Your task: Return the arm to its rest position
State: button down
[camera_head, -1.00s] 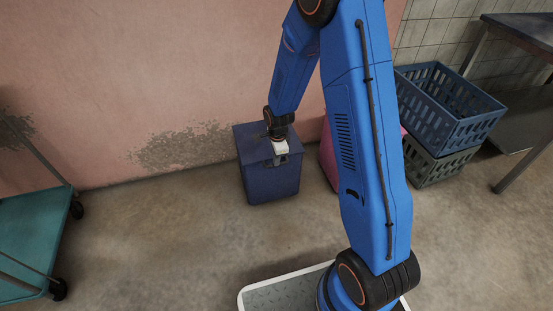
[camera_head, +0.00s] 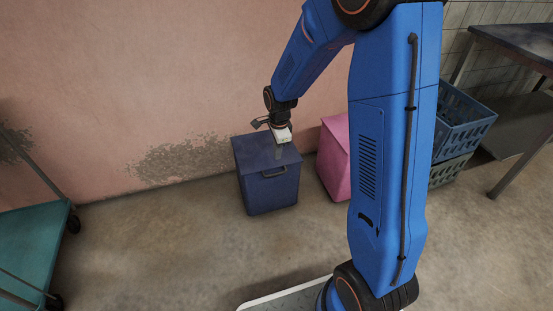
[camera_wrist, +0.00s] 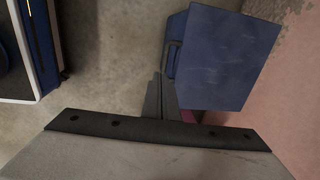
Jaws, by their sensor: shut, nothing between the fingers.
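My blue arm rises from my base at the bottom of the head view and bends over toward the wall. My gripper (camera_head: 279,150) hangs at its end, pointing down, in front of the top of a dark blue box (camera_head: 270,190) in that view. In the wrist view my gripper (camera_wrist: 158,88) shows its fingers together with nothing between them. The blue box (camera_wrist: 228,58) lies beyond and to the right of the fingers there.
A pink box (camera_head: 335,160) stands right of the blue box, partly behind my arm. Stacked crates (camera_head: 462,125) and a metal table (camera_head: 515,42) are at the right. A teal cart (camera_head: 32,245) is at the left. The floor between cart and blue box is clear.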

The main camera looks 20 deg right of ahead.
jog(key=s+d+r+n+t, duration=0.25)
jog(key=s+r+n, duration=0.55)
jog(key=s+r, duration=0.7)
jog(key=s+d+r+n, duration=0.1)
jog(key=s+r+n, duration=0.1)
jog(key=s, duration=0.4)
jog(key=s+r+n, duration=0.3)
jog(key=s+n, duration=0.1)
jog(key=s, duration=0.2)
jog(key=s+d+r+n+t, duration=0.1)
jog(key=s+r+n, duration=0.2)
jog(key=s, duration=0.3)
jog(key=shift+d+r+n, duration=0.2)
jog(key=shift+d+n, duration=0.1)
jog(key=shift+n, duration=0.2)
